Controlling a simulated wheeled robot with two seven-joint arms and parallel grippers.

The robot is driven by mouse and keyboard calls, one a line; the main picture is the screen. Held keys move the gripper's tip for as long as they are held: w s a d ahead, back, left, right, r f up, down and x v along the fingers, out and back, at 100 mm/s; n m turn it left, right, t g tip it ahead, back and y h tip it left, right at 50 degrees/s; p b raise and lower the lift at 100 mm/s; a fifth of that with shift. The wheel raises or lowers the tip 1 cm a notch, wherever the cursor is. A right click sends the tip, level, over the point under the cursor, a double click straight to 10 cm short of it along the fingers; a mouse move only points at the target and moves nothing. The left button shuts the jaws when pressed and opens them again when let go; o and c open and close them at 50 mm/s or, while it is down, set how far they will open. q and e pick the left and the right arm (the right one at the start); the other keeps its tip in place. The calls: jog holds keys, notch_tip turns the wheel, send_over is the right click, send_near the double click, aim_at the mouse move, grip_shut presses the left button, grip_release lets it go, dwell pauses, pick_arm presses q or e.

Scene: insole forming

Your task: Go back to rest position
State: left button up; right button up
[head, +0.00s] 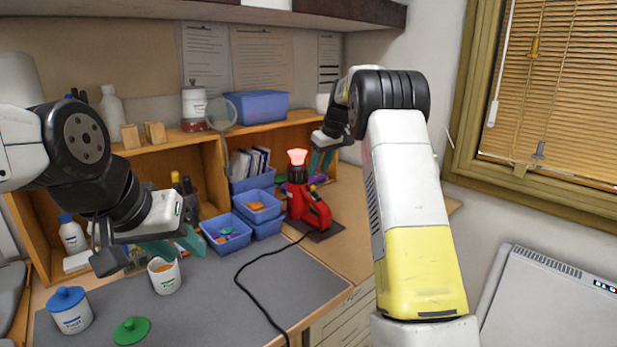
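My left gripper (176,245) has teal fingers that look spread apart. It hangs just above an open white jar (165,281) with something orange inside; I cannot tell whether it touches the jar's rim. A red device (308,208) with a glowing pinkish-red top (297,157) stands upright on a dark pad in front of the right gripper. Small purple and green items behind the device are partly hidden.
A blue-lidded jar (72,312) and a green lid (131,330) lie at the grey mat's (215,300) front left. Blue bins (226,233) stand by the wooden shelf (205,160). A black cable (250,300) crosses the mat. The mat's front right is otherwise clear.

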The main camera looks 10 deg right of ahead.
jog(key=shift+s+d+r, duration=0.15)
jog(key=shift+s+r, duration=0.05)
jog(key=shift+r, duration=0.4)
jog(key=s+r+m, duration=0.1)
jog(key=s+r, duration=0.2)
jog(key=s, duration=0.4)
jog(key=s+r+m+t, duration=0.1)
jog(key=s+r, duration=0.3)
jog(key=s, duration=0.3)
jog(key=s+r+m, duration=0.1)
jog(key=s+r, duration=0.2)
jog(key=s, duration=0.3)
jog(key=s+f+m, duration=0.1)
jog(key=s+f, duration=0.2)
jog(key=s, duration=0.9)
jog(key=s+a+f+m+t, duration=0.1)
jog(key=s+f, duration=0.3)
jog(key=s, duration=0.8)
jog(key=shift+s+a+m, duration=0.25)
jog(key=shift+s+m, duration=0.05)
jog(key=shift+m, duration=0.3)
